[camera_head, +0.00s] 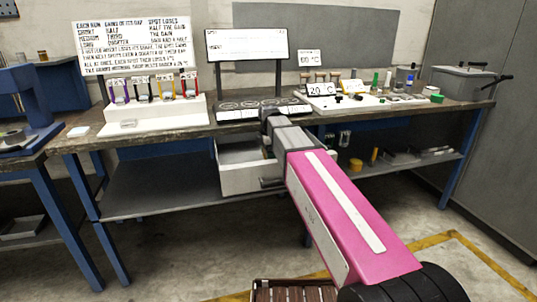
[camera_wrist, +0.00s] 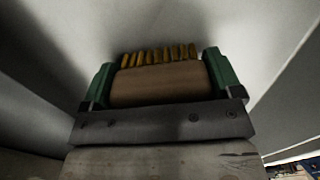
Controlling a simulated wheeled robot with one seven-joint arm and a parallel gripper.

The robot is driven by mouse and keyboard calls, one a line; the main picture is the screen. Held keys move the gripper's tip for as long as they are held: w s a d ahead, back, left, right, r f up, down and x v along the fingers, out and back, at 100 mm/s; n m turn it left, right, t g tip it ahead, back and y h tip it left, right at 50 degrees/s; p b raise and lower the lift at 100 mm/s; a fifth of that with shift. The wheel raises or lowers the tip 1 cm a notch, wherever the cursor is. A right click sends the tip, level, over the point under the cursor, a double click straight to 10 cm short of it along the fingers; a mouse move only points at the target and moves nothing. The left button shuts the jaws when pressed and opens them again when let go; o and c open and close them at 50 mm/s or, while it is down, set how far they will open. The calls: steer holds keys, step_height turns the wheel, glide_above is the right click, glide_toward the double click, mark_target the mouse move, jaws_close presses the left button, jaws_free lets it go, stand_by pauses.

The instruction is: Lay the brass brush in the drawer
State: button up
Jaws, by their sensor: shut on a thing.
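The open drawer (camera_head: 249,178) hangs below the bench top, pulled out, with light grey walls. My gripper (camera_wrist: 160,82) is inside the drawer space, and in the wrist view the drawer's pale inner surface (camera_wrist: 255,35) surrounds it. Its green-tipped fingers are shut on the brass brush, which has a brown handle block (camera_wrist: 160,84) and a row of brass bristles (camera_wrist: 158,55). The bristles point away from the wrist towards the drawer surface; I cannot tell whether they touch it. In the head view my arm hides the gripper and the brush.
The bench (camera_head: 165,137) carries a white rack (camera_head: 150,113) with coloured loops, a dark panel with round marks (camera_head: 262,107), and a white board with small parts (camera_head: 345,104). A lower shelf (camera_head: 160,188) runs beneath. A grey box (camera_head: 463,80) stands at the right end.

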steer(key=shift+f, duration=0.1)
steer(key=o, duration=0.8)
step_height(320, 180, up, 12)
steer(key=shift+r, duration=0.15)
stand_by(0.3)
